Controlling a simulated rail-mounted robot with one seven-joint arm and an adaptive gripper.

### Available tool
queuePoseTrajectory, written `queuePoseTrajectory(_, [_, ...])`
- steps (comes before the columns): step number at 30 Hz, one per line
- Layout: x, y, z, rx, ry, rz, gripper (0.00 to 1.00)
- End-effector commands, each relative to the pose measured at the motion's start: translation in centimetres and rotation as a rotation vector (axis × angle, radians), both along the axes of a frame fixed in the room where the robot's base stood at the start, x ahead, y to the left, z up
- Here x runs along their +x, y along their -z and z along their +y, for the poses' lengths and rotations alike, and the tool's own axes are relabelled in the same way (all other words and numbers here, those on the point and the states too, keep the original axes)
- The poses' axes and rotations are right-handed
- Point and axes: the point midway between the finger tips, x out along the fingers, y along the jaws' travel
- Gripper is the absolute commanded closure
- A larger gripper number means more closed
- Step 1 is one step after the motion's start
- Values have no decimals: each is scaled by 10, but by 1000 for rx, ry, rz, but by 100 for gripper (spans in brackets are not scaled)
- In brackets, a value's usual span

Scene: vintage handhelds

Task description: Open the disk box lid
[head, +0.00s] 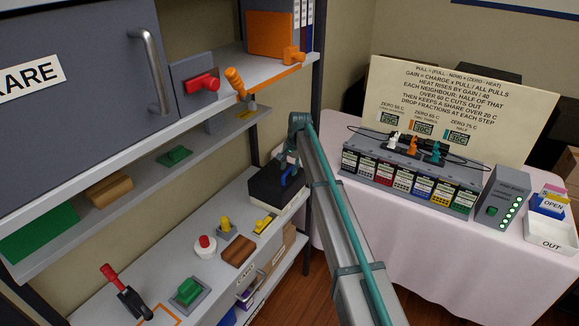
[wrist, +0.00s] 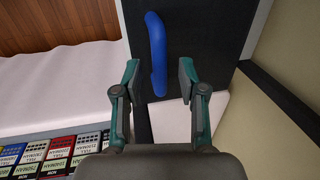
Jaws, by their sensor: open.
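A black box (head: 268,190) with a blue handle (head: 290,178) on top stands at the back end of the lower shelf; it looks like the disk box. Its dark lid (wrist: 205,30) and the blue handle (wrist: 156,45) also show in the wrist view. The lid looks closed. My gripper (head: 290,152) is above the box and hides part of it. In the wrist view my gripper (wrist: 159,75) is open and empty. The handle's near end lies in line with the gap between the fingertips; I cannot tell how far below them it is.
The lower shelf (head: 145,268) bears several small items and levers in front of the box. A cream wall (wrist: 285,60) is close beside the box. A pink-clothed table (head: 400,225) stands to the right, with a row of packs and an open-top tray (head: 550,240).

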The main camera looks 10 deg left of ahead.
Motion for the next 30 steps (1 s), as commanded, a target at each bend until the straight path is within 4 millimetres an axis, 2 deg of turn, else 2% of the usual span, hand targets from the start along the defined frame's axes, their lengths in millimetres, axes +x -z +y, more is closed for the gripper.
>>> queuePoseTrajectory(9, [0,2,0,0,0,-1,60])
queuePoseTrajectory(16, [0,2,0,0,0,-1,99])
queuePoseTrajectory(30, [0,-1,3,-8,0,3,100])
